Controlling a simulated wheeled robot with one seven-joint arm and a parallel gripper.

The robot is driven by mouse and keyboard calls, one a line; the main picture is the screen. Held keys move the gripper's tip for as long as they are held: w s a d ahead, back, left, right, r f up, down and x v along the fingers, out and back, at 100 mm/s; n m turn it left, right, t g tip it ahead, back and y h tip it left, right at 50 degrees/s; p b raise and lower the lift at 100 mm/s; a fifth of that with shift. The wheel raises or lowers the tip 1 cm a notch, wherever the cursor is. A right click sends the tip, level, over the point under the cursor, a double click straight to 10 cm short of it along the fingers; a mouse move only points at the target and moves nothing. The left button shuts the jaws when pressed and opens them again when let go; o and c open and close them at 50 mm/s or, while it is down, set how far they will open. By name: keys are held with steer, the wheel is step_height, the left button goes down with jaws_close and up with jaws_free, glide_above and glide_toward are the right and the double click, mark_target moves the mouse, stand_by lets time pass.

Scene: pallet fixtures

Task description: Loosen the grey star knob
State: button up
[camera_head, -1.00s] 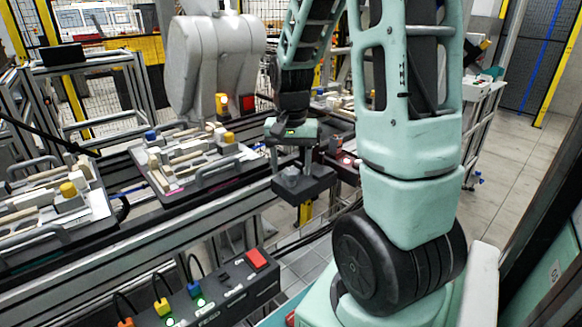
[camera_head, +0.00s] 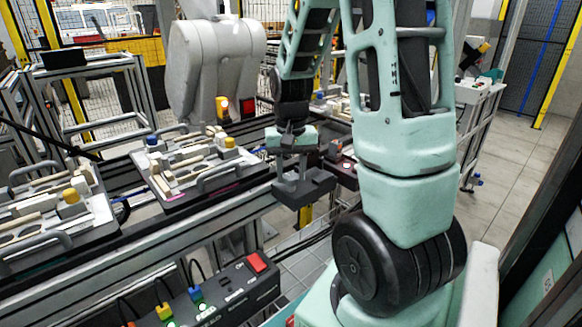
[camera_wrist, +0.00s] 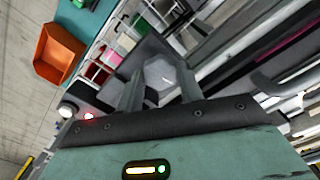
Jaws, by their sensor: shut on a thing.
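The grey star knob (camera_wrist: 160,74) sits on top of a dark block (camera_head: 316,186) at the conveyor's near edge. In the wrist view it shows as a pale grey, roughly six-sided shape between my fingers. My gripper (camera_head: 291,178) points down over the block, and its fingers reach the knob from both sides. In the wrist view my gripper (camera_wrist: 158,88) is shut on the knob, one finger on each side. In the head view the fingers hide most of the knob.
Pallets with wooden parts and grey handles (camera_head: 200,168) lie on the conveyor to the left. A control box with a red button (camera_head: 257,262) stands in front. An orange bin (camera_wrist: 62,55) shows at upper left in the wrist view.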

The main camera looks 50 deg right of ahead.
mark_target(291, 176)
steer(key=shift+n, duration=0.3)
steer(key=o, duration=1)
steer(key=shift+r, duration=0.1)
step_height(291, 176, up, 17)
steer(key=p, duration=0.1)
steer(key=shift+r+p, duration=0.15)
steer(key=shift+p, duration=0.15)
